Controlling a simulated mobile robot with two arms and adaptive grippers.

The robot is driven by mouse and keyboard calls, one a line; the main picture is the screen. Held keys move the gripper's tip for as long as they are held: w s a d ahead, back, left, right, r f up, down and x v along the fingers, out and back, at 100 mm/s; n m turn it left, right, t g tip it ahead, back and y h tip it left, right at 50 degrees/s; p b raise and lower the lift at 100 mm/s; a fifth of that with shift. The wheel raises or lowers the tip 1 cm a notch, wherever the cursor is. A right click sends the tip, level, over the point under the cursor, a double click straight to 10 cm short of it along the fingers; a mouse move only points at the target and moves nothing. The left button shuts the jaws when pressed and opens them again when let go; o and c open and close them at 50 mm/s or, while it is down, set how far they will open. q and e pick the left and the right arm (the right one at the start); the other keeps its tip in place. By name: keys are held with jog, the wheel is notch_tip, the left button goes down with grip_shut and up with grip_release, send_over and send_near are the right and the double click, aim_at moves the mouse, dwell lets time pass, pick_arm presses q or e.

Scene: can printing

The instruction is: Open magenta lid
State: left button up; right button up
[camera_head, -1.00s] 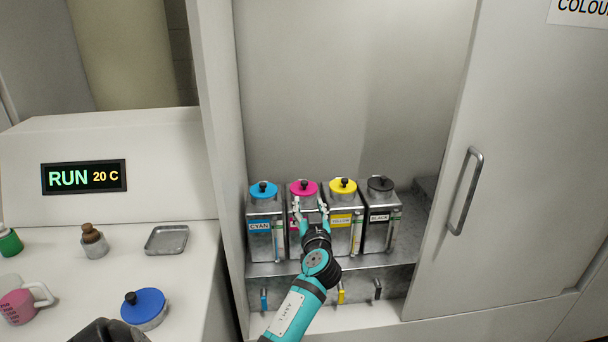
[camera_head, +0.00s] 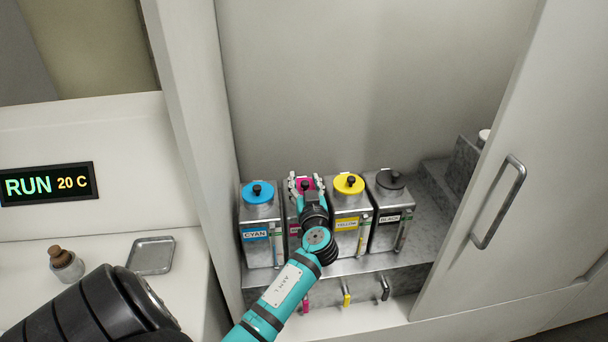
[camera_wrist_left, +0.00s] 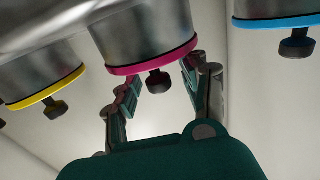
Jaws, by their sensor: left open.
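The magenta lid (camera_head: 311,183) with its black knob sits on the second metal canister from the left. It also shows in the left wrist view (camera_wrist_left: 130,68), upside down, with the knob (camera_wrist_left: 160,83) hanging down. My left gripper (camera_head: 306,181) is open at the lid, with one finger on each side of the knob. In the left wrist view, the open fingers (camera_wrist_left: 160,88) flank the knob with gaps. My gripper and wrist hide much of the magenta canister. My right gripper is not in view.
The cyan canister (camera_head: 262,220) stands close on the left; the yellow (camera_head: 349,222) and black (camera_head: 388,222) canisters stand on the right. A cabinet wall (camera_head: 190,130) is at left and a door with a handle (camera_head: 498,203) at right. Free space lies above the canisters.

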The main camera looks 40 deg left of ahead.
pick_arm(q)
jog(key=shift+d, duration=0.15)
jog(key=shift+c, duration=0.3)
grip_shut()
jog(key=shift+w+f, duration=0.15)
jog(key=shift+f, duration=0.15)
